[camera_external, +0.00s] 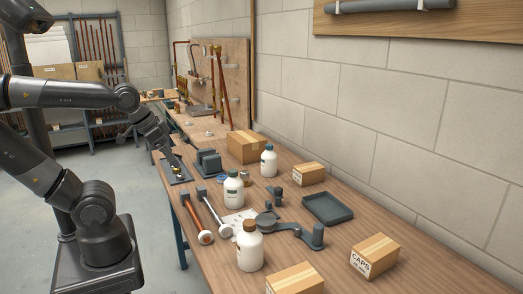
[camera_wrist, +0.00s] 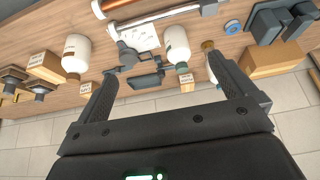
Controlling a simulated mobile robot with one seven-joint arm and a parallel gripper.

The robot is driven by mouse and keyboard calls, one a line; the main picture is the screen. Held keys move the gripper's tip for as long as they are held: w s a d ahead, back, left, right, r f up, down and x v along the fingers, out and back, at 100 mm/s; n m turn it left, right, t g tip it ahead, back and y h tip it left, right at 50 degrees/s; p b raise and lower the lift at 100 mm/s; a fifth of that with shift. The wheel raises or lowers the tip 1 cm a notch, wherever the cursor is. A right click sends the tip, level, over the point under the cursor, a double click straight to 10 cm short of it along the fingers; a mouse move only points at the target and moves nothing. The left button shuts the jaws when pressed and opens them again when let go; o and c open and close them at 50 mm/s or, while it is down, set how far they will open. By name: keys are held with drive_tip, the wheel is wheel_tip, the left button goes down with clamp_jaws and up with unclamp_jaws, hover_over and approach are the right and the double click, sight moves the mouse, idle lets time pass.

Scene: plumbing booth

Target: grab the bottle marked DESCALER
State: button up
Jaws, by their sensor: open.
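Three white bottles stand on the wooden bench in the external view: one with a brown cap (camera_external: 250,250), one with a green cap (camera_external: 233,191), and one with a teal cap (camera_external: 269,164) farther back. Their labels are too small to read, so I cannot tell which is marked DESCALER. My gripper (camera_external: 175,163) is over the bench's left side, apart from the bottles. In the wrist view my gripper (camera_wrist: 163,66) is open and empty. The green-capped bottle (camera_wrist: 177,44) shows between its fingers, beyond them; the brown-capped bottle (camera_wrist: 76,53) is left. Another bottle is partly hidden by the right finger.
Cardboard boxes (camera_external: 375,256) stand at the front and back. A grey tray (camera_external: 327,209) lies near the wall. A dark wrench-like tool (camera_external: 288,229) and long-handled tools (camera_external: 196,218) lie around the bottles. A grey vise-like block (camera_external: 208,163) is beside my gripper.

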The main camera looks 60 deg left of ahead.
drive_tip(key=c, duration=0.8)
drive_tip(key=m+g, duration=0.1)
drive_tip(key=g, duration=0.5)
hover_over(233, 170)
wheel_tip(233, 170, down, 2)
drive_tip(key=f, duration=0.5)
drive_tip(key=shift+w+d+f, duration=0.15)
drive_tip(key=shift+w+f, duration=0.15)
drive_tip(key=shift+f, duration=0.05)
drive_tip(key=shift+s+f, duration=0.2)
drive_tip(key=shift+f, duration=1.1)
drive_tip(key=shift+s+f, duration=0.2)
drive_tip(key=shift+f, duration=1.1)
